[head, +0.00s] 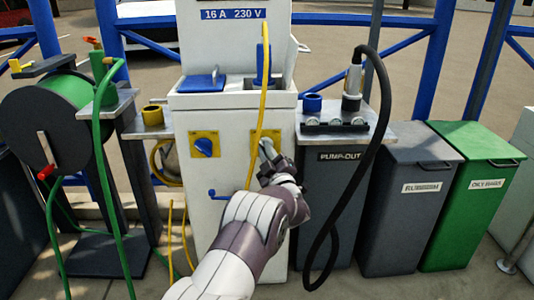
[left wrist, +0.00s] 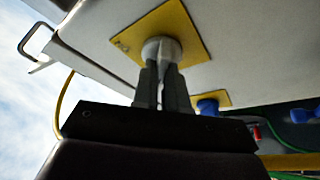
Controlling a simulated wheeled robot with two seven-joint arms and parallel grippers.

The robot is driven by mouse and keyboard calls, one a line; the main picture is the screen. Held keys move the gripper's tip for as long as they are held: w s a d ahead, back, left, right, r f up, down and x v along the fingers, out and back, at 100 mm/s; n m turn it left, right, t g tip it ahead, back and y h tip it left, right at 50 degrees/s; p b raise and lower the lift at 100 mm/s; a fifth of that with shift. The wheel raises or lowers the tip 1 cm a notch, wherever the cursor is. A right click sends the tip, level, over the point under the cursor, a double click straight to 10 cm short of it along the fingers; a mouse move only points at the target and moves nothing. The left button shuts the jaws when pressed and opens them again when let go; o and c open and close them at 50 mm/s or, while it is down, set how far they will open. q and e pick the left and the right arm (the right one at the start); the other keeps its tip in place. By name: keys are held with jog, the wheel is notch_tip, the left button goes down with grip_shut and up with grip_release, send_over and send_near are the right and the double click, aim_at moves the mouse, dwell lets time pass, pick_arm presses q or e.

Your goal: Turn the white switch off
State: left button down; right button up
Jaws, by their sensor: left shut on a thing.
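The white switch (head: 266,146) is a round knob on the right yellow plate (head: 255,138) of the white power pedestal. In the left wrist view the white switch (left wrist: 161,48) sits on its yellow plate (left wrist: 188,27), with the tips of my left gripper (left wrist: 162,72) on it. My left gripper (head: 269,160) is shut on the white switch, fingers close together around its grip. The fingers hide part of the knob, so its exact turn angle is hard to tell. My right gripper is in neither view.
A blue switch (head: 204,147) is on the left yellow plate. A yellow cable (head: 262,90) hangs in front of the pedestal, just left of my gripper. A black hose (head: 383,90) loops down on the right. A green hose reel (head: 58,105) stands left, bins (head: 410,205) right.

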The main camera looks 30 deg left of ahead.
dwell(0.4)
pick_arm(q)
jog(key=c, duration=1.2)
grip_release()
jog(key=shift+o, duration=0.2)
jog(key=p+v, duration=0.4)
jog(key=v, duration=0.8)
jog(key=shift+s+d, duration=0.25)
jog(key=shift+d, duration=0.05)
